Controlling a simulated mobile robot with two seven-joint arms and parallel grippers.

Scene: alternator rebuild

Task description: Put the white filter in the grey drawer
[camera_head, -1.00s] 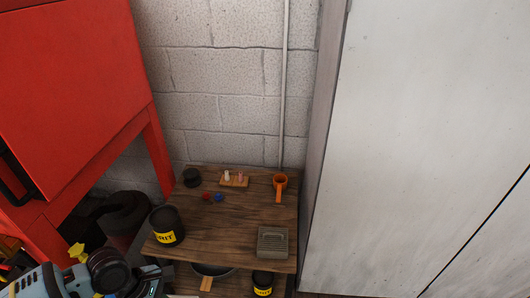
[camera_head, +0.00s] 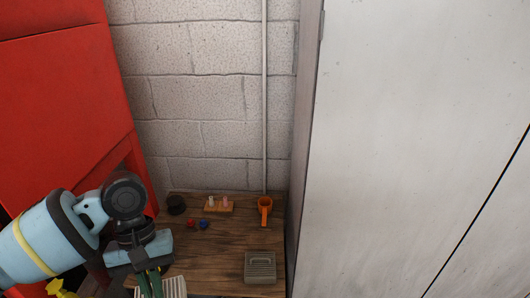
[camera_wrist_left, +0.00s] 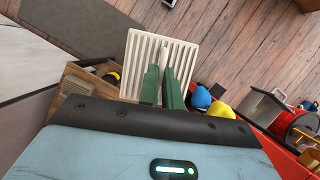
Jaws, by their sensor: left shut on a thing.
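My left gripper (camera_head: 151,284) is at the bottom of the head view, over the near left part of the wooden shelf top. Its green fingers are shut on the white filter (camera_head: 174,287), a slatted square panel cut off by the lower picture edge. In the left wrist view the filter (camera_wrist_left: 184,50) shows nearly whole, with the fingers (camera_wrist_left: 162,85) across its near part. I cannot make out a grey drawer in these frames. My right gripper is not in view.
A red cabinet (camera_head: 60,95) stands left, a tall pale panel (camera_head: 400,130) right.

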